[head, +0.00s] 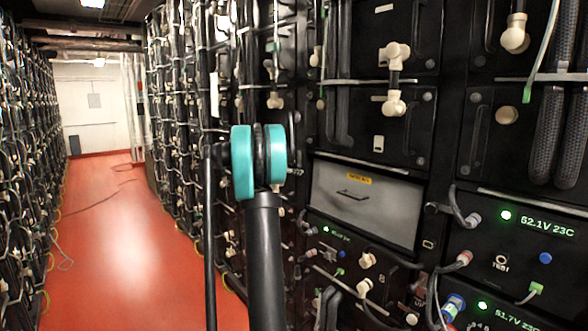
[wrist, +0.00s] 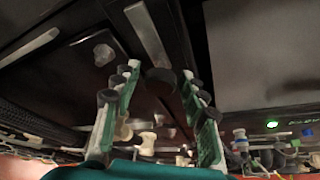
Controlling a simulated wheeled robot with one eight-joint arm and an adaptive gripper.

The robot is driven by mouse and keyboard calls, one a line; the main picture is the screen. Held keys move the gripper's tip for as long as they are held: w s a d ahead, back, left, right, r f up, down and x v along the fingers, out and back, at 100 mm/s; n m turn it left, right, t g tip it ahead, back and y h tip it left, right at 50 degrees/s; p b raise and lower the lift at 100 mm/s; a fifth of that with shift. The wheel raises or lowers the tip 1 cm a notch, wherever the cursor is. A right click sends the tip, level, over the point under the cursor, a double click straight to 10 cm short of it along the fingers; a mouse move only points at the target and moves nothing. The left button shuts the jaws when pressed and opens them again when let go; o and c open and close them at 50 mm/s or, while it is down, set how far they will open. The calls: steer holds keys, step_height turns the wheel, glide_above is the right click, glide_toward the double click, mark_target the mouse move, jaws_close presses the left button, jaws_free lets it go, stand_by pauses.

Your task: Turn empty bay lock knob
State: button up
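In the head view, a grey blank bay panel (head: 330,185) with a small handle and a yellow label sits among dark battery modules. A dark round knob (head: 432,208) shows at its right edge. In the wrist view, my gripper (wrist: 160,75) has its two green fingers apart. A dark round knob (wrist: 159,82) lies between the fingertips, and I cannot tell whether they touch it. The grey panel (wrist: 260,50) fills the upper right there. Whether both views show the same knob is unclear. My gripper is not visible in the head view.
Cables and pale connectors (head: 395,55) stick out from the rack around the bay. A module with a lit display (head: 535,222) stands at the lower right. Another rack (head: 30,150) lines the left side. The red aisle floor (head: 125,240) has clear room, with a thin cable lying farther back.

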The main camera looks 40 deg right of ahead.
stand_by(0.3)
steer(key=v, duration=1.2)
